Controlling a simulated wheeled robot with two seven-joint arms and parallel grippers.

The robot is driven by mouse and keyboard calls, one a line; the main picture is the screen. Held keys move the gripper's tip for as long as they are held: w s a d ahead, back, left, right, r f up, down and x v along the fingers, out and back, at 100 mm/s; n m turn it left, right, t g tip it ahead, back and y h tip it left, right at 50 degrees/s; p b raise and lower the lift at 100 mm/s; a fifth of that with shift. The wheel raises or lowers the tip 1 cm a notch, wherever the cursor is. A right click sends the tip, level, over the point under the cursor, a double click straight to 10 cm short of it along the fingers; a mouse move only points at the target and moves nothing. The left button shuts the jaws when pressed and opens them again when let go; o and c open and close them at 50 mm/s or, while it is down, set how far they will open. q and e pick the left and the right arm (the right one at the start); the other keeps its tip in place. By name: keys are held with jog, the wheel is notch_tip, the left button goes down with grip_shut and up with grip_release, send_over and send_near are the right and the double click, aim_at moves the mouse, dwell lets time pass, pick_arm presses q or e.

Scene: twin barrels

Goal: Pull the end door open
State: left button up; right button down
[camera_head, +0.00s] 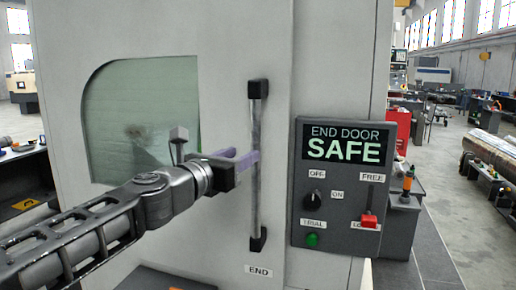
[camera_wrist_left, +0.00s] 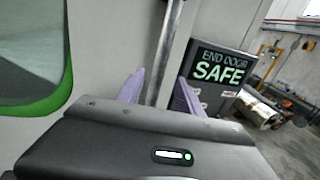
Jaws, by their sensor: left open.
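The end door (camera_head: 222,70) is a pale grey panel with a green-tinted window (camera_head: 140,105), and it looks closed. Its upright bar handle (camera_head: 256,205) has black mounts at top and bottom, with an "END" label (camera_head: 258,270) below. My left gripper (camera_head: 248,158) has purple fingers and is at the handle's mid height. In the left wrist view the fingers (camera_wrist_left: 158,90) are apart, with the handle bar (camera_wrist_left: 163,60) showing between them; I cannot tell whether they touch it. My right gripper is not in view.
The control panel (camera_head: 300,225) right of the handle has a screen (camera_head: 347,143) reading "END DOOR SAFE", a black knob (camera_head: 315,199), a green button (camera_head: 312,239) and a red slider (camera_head: 369,220) at the lower end. Workshop benches and open floor (camera_head: 450,200) lie further right.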

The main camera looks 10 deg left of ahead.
aim_at(253, 149)
pick_arm(q)
jog(key=x, duration=0.7)
jog(key=shift+w, duration=0.4)
grip_shut()
dwell(1.2)
